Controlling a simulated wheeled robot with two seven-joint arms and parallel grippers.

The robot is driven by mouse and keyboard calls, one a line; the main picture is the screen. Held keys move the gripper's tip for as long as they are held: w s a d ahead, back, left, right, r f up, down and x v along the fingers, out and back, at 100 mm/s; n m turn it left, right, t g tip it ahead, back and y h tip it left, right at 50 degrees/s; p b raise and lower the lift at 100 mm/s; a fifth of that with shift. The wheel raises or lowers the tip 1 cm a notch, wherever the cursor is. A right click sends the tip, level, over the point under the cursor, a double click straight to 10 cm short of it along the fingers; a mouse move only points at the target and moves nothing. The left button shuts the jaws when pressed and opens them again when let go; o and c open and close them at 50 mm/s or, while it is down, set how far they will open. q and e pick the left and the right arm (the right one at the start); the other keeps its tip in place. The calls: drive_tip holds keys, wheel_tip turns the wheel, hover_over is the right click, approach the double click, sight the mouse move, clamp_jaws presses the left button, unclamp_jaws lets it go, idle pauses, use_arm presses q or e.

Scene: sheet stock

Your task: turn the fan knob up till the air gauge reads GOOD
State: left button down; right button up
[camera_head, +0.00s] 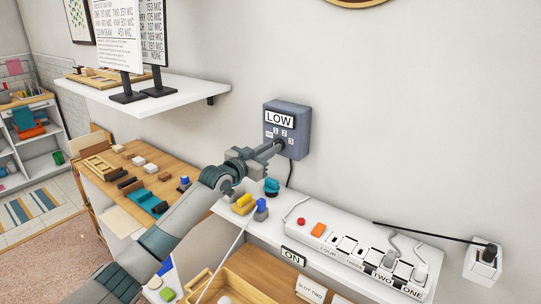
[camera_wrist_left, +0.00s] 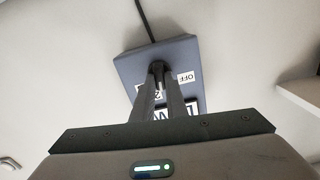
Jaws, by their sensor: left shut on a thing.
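A grey-blue control box (camera_head: 304,126) is fixed to the wall, with a white display (camera_head: 279,119) that reads LOW. Small marks 1, 2, 3 and OFF sit below the display around the fan knob. My left gripper (camera_head: 278,147) reaches the box from the left and is shut on the knob. In the left wrist view the box (camera_wrist_left: 135,68) appears upside down, with the dark knob (camera_wrist_left: 158,66) between the fingertips. The fingers hide part of the display and of the marks there, and most of the knob. My right gripper is not in view.
Below the box, a white ledge holds a teal knob-like piece (camera_head: 272,187), yellow and blue pieces, and a white power strip (camera_head: 345,249) with plugs. An ON label (camera_head: 293,256) is on its front. A white shelf (camera_head: 150,92) with signs is at upper left.

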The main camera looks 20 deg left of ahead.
use_arm(q)
drive_tip(key=shift+m+b, duration=0.55)
drive_tip(key=shift+m, duration=0.65)
drive_tip(key=c, duration=1.8)
unclamp_jaws()
drive_tip(key=shift+o, duration=0.2)
drive_tip(key=shift+s, duration=0.2)
